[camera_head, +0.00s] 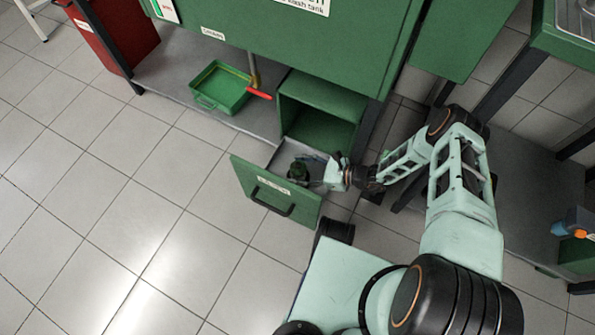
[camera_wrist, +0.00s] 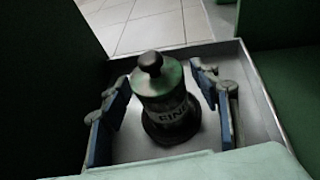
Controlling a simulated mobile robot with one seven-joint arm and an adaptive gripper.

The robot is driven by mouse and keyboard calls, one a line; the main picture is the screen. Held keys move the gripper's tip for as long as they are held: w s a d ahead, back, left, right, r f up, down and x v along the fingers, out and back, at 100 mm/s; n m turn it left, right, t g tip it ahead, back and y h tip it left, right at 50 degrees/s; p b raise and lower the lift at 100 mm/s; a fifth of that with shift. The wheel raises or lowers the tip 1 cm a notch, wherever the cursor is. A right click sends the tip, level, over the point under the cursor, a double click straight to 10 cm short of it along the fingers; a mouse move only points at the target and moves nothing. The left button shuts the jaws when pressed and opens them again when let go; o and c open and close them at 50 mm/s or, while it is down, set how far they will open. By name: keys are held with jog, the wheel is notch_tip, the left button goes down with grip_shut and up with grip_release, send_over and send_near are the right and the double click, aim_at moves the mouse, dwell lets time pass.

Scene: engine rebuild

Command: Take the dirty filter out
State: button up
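The filter (camera_wrist: 165,105) is a dark cylinder with a greenish top, a round black knob and partly hidden lettering. It stands upright in an open green drawer (camera_head: 266,196) low under the green tank. It also shows small in the head view (camera_head: 298,171). My gripper (camera_head: 325,172) reaches into the drawer from the right. In the wrist view my gripper (camera_wrist: 163,105) is open, with one blue-padded finger on each side of the filter. A gap shows between each finger and the filter. The filter's base rests on the drawer's grey floor.
The green cabinet (camera_head: 320,112) stands right behind the drawer. A red bin (camera_head: 118,35) stands at the far left. The tiled floor in front is clear.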

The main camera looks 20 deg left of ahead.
jog(key=c, duration=1.1)
jog(key=shift+c, duration=0.2)
